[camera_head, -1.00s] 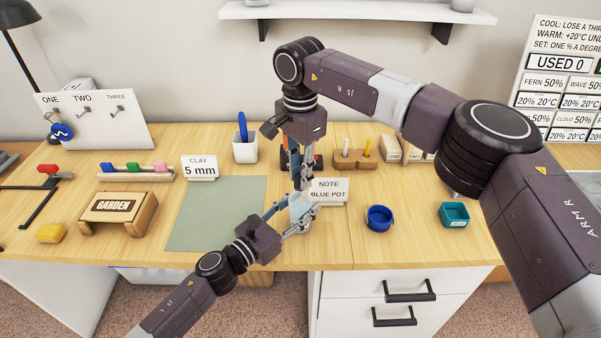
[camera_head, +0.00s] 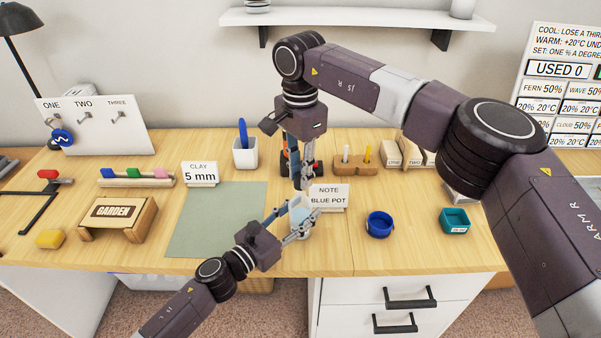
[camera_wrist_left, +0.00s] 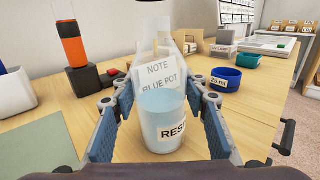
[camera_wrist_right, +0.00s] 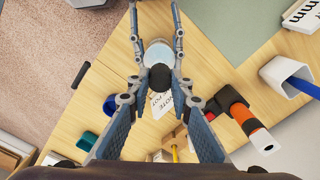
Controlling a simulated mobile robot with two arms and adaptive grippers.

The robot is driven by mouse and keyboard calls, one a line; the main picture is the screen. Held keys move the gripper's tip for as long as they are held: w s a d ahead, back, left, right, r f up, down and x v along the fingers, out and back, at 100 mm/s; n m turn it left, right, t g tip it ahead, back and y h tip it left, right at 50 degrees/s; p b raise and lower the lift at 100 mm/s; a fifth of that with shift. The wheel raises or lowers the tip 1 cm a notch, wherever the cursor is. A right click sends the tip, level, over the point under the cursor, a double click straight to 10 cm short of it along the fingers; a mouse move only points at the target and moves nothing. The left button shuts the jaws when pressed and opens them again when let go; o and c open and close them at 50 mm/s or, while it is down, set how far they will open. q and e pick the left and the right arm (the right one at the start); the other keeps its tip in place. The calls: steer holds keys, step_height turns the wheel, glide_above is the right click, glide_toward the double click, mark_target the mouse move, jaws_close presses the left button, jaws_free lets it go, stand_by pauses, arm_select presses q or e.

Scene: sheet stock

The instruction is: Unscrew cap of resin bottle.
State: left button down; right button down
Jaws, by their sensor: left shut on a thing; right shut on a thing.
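The resin bottle (camera_wrist_left: 162,125) is pale, translucent blue with a white label reading "RES", the rest hidden. It stands upright near the table's front edge. My left gripper (camera_head: 296,222) is shut around its body from the front left. No cap shows on the bottle's top in the left wrist view. My right gripper (camera_head: 303,186) points down above the bottle. In the right wrist view it is shut on a dark round cap (camera_wrist_right: 160,77), which appears apart from the bottle top (camera_wrist_right: 158,52). The cap is too small to make out in the head view.
A "NOTE BLUE POT" card (camera_head: 328,197) stands close behind the bottle. A blue pot (camera_head: 379,225) and a teal tray (camera_head: 454,221) are to the right. A green mat (camera_head: 215,220) lies left. A black-and-orange tool (camera_wrist_left: 71,45) stands behind.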

mark_target(300, 176)
steer(key=shift+r, duration=0.1)
steer(key=shift+r, duration=1.95)
arm_select(q)
steer(key=c, duration=1.1)
jaws_free()
steer(key=shift+s, duration=0.1)
